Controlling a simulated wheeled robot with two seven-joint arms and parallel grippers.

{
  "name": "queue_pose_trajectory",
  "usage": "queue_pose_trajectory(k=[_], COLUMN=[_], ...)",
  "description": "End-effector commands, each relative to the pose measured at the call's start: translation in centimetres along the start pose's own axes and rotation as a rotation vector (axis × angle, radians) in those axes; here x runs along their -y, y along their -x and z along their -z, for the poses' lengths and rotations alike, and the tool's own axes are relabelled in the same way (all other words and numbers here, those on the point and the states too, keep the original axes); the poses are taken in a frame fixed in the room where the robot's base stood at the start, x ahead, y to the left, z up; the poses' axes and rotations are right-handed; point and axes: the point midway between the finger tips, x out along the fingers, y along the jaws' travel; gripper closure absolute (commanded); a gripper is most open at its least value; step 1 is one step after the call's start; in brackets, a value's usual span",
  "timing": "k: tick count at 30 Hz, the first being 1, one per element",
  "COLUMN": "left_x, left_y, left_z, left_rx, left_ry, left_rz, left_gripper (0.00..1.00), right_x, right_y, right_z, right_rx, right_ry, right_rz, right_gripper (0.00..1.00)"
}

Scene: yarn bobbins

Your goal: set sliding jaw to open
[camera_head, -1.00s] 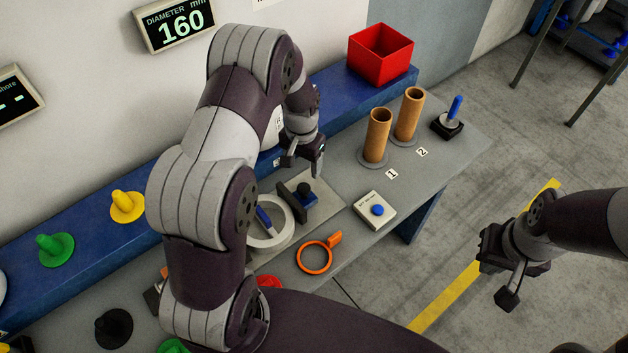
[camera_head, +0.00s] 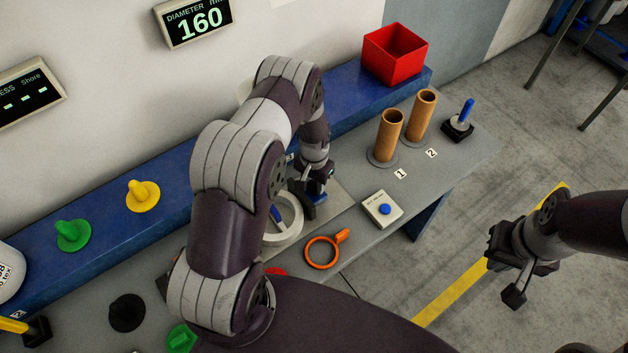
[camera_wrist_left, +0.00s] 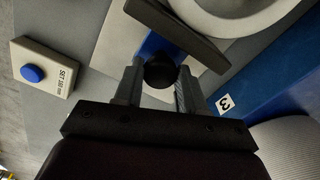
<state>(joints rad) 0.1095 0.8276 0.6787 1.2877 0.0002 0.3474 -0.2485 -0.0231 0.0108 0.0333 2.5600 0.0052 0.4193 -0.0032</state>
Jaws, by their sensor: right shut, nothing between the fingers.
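The sliding jaw is a dark upright plate (camera_head: 301,203) on a blue block, beside a white ring (camera_head: 292,228). In the left wrist view its dark plate (camera_wrist_left: 178,32) crosses the top, with the blue block and a round black knob (camera_wrist_left: 160,72) next to it. My left gripper (camera_head: 314,183) is down at the jaw. Its fingers (camera_wrist_left: 160,84) stand apart, one on each side of the knob; whether they touch it I cannot tell. My right gripper (camera_head: 514,275) is shut and empty, over the floor at the right, away from the table.
A white box with a blue button (camera_head: 382,209) and an orange ring with a handle (camera_head: 322,251) lie near the table's front edge. Two brown tubes (camera_head: 387,137) and a blue-handled lever (camera_head: 460,122) stand further right. A red bin (camera_head: 395,57) sits on the blue ledge.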

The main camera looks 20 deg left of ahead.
Motion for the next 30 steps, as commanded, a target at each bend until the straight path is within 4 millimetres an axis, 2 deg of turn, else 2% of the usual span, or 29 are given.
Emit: queue_pose_trajectory(k=[5,9,13,17,24,25,27,30], left_x=[-0.1,-1.0,-1.9,-2.3,-2.3,-2.3,-2.3,-2.3], left_y=[-0.2,-0.9,-0.7,-0.1,0.2,0.2,0.2,0.2], left_z=[0.3,2.7,4.8,5.7,5.8,5.8,5.7,5.7], left_rx=[-0.001,-0.006,-0.007,-0.005,-0.007,-0.007,-0.006,-0.004], left_ry=[-0.001,-0.004,-0.003,-0.001,-0.001,-0.001,-0.001,-0.001], left_rz=[0.000,0.001,0.001,0.001,0.001,0.001,0.001,0.001], left_gripper=[1.00,1.00,1.00,1.00,1.00,0.57,0.34,0.34], right_x=[0.0,0.0,0.0,0.0,0.0,0.0,0.0,0.0], right_y=[-0.5,-3.2,-4.8,-5.2,-4.9,-4.9,-4.9,-4.9], right_z=[-0.1,-0.4,-0.6,-0.6,-0.6,-0.6,-0.6,-0.6], right_rx=[0.000,0.000,0.000,0.000,0.000,0.000,0.000,0.000], right_ry=[0.000,0.000,0.000,0.000,0.000,0.000,0.000,0.000], right_rz=[0.000,0.000,0.000,0.000,0.000,0.000,0.000,0.000], right_gripper=[1.00,1.00,1.00,1.00,1.00,1.00,1.00,1.00])
